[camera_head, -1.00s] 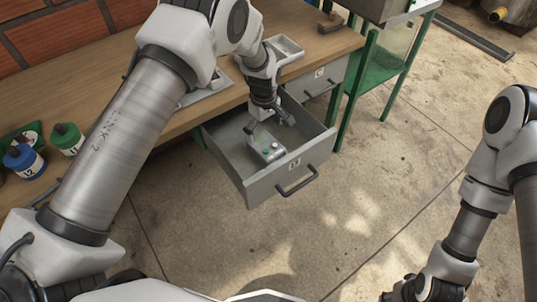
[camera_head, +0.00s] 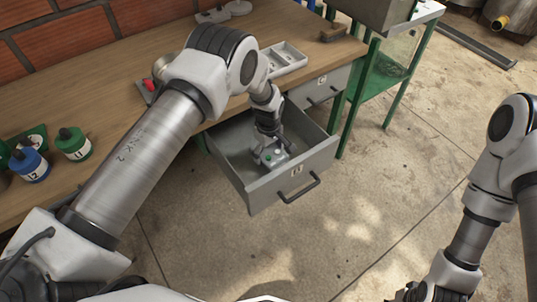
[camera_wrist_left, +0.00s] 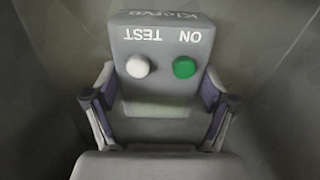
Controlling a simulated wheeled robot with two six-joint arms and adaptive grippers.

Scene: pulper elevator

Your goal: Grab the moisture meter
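The moisture meter (camera_head: 274,157) is a small grey box with a white and a green button. It is in the open grey drawer (camera_head: 262,190). In the left wrist view the meter (camera_wrist_left: 160,60) is upside down in the picture, with "ON" and "TEST" above its buttons. My left gripper (camera_head: 270,150) reaches down into the drawer, its fingers on both sides of the meter. In the wrist view both finger pads of this gripper (camera_wrist_left: 160,95) look flush against the meter's sides. My right gripper (camera_head: 412,293) is at the bottom edge, its fingertips not clearly shown.
A closed drawer (camera_head: 320,85) is beside the open one. The green-framed stand (camera_head: 385,75) is behind.

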